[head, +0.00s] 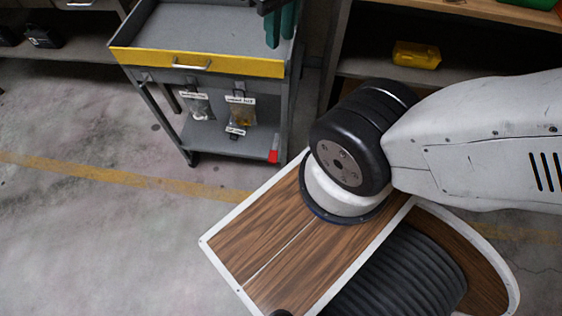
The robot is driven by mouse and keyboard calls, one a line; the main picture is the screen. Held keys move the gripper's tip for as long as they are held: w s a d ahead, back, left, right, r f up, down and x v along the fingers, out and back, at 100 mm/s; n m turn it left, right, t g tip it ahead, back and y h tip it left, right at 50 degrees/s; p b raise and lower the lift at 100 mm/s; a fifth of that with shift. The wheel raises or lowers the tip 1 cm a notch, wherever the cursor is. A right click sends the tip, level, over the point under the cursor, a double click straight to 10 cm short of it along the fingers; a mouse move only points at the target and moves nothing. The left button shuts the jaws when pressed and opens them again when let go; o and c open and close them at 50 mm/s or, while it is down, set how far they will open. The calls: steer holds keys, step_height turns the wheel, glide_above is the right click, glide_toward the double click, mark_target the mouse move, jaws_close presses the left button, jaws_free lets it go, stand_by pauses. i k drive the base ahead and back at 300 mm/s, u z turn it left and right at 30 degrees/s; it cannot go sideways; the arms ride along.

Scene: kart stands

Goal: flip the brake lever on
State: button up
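A grey cart (185,123) with a yellow drawer front (190,62) stands upper left of centre on the concrete floor. A small red piece (273,156) shows low at the cart's right front leg, by the lower shelf. It may be the brake lever, but it is too small to tell its position for sure. My gripper is not in view; only my arm's links show at the right, over my own base. Nothing of mine visibly touches the cart.
Labelled bags (241,108) hang below the drawer. Dark green gloves (281,24) hang at the cart's top right. Behind at right is a shelf with a yellow case (416,55). The floor left of the cart is clear, crossed by a yellow line (120,178).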

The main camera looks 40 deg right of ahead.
mark_target(272, 159)
steer(key=u, duration=0.65)
steer(key=k, duration=1.05)
steer(key=z, duration=0.05)
